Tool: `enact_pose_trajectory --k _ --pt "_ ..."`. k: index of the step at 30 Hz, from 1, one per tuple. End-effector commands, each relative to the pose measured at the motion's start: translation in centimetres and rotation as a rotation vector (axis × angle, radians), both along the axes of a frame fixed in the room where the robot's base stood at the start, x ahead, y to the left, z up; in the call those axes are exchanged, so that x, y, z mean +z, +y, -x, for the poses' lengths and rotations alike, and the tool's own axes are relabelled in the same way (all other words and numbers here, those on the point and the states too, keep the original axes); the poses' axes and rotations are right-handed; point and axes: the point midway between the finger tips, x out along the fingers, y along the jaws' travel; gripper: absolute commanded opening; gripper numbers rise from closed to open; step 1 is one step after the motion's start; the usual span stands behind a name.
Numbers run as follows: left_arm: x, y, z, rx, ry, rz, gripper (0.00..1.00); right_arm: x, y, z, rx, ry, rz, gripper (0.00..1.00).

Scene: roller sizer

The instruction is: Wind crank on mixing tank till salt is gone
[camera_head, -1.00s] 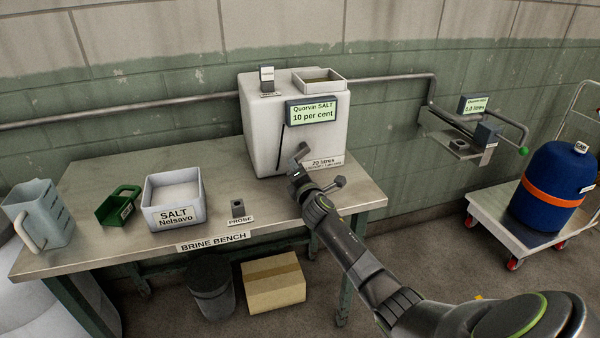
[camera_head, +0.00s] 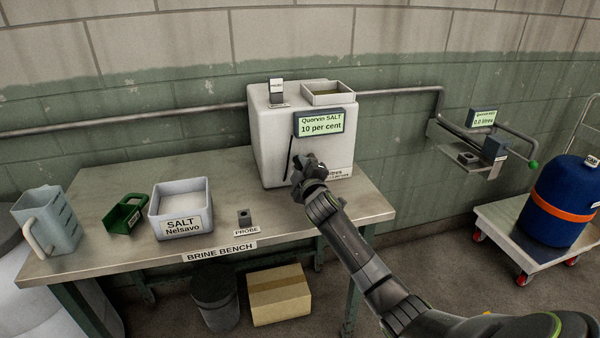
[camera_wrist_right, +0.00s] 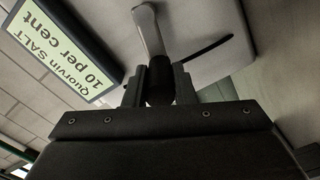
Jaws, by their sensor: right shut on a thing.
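The white mixing tank (camera_head: 274,150) stands at the back right of the bench, with an open hopper (camera_head: 328,94) on top. Its display (camera_head: 319,122) reads "Quorvin SALT 10 per cent". My right gripper (camera_head: 308,166) is at the tank's front face. In the right wrist view its fingers are shut on the dark knob of the crank (camera_wrist_right: 150,32), whose metal arm runs up from the knob. In the head view the gripper hides most of the crank. My left gripper is not in view. Any salt inside the tank cannot be made out.
On the bench stand a salt tub (camera_head: 182,222), a green scoop (camera_head: 123,216), a jug (camera_head: 48,222) and a probe holder (camera_head: 244,217). A wall shelf (camera_head: 467,158) with a display is to the right. A blue drum (camera_head: 557,205) sits on a trolley (camera_head: 490,225).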

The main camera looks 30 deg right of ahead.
Motion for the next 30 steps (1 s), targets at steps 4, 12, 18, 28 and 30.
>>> enact_pose_trajectory --k 4,12,18,28,30 --pt "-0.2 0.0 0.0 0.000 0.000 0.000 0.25 0.6 -0.3 0.1 -0.002 -0.032 -0.137 0.01" --pt "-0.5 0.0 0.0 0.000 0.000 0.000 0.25 1.8 -1.1 0.3 -0.002 -0.091 -0.385 0.01" --pt "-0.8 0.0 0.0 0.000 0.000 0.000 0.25 2.5 -1.9 0.5 -0.002 -0.136 -0.569 0.01" --pt "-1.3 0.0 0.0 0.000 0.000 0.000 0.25 3.3 -3.1 0.8 -0.002 -0.201 -0.841 0.01" --pt "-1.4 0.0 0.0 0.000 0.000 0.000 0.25 3.4 -3.3 0.8 -0.002 -0.211 -0.885 0.01"
